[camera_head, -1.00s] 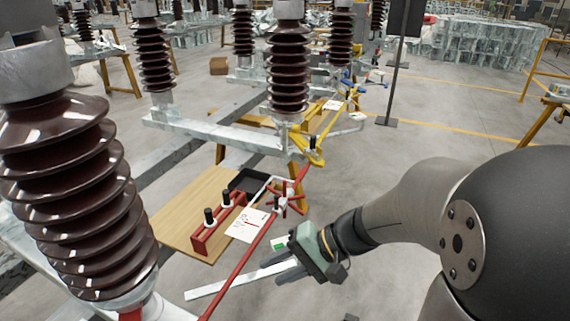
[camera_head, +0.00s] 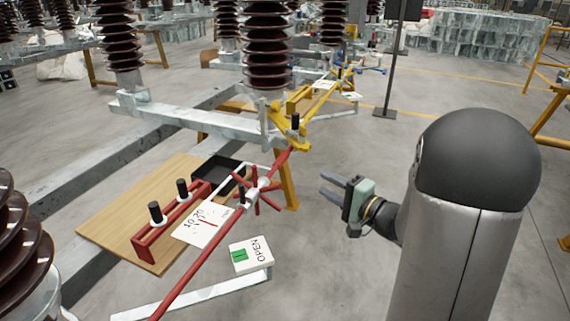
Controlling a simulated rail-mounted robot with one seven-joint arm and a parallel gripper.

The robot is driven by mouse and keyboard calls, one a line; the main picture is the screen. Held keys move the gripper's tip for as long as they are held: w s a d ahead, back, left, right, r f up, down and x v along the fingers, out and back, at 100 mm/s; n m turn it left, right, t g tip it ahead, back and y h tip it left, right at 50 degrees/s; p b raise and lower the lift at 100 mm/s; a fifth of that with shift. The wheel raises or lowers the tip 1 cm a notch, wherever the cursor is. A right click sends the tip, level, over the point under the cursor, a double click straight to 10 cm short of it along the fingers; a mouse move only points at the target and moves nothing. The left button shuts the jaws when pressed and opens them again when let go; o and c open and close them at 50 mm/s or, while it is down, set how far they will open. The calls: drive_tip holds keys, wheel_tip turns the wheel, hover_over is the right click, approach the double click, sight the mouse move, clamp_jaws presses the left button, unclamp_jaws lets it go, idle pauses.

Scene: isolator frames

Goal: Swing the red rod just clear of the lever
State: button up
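The long red rod (camera_head: 205,252) runs slantwise from the bottom left up to a yellow bracket (camera_head: 292,138) under the middle insulator. A white hub with red spokes (camera_head: 257,188) sits around its upper part. A black upright knob (camera_head: 295,122) stands at the yellow bracket, by the rod's upper end. I cannot tell for sure which part is the lever. My gripper (camera_head: 326,188) is to the right of the spoked hub, apart from it and from the rod. Its two grey fingers point left, spread apart and empty.
A white OPEN sign with a green square (camera_head: 250,254) stands on a pale bar, right of the rod. A red block with two black pegs (camera_head: 172,222), a dial card (camera_head: 203,224) and a black tray (camera_head: 220,172) are on a wooden board (camera_head: 112,222). Floor right of the sign is clear.

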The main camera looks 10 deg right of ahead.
sight(285, 161)
drive_tip(key=x, duration=1.6)
drive_tip(key=shift+w+a, duration=0.2)
drive_tip(key=shift+w, duration=0.1)
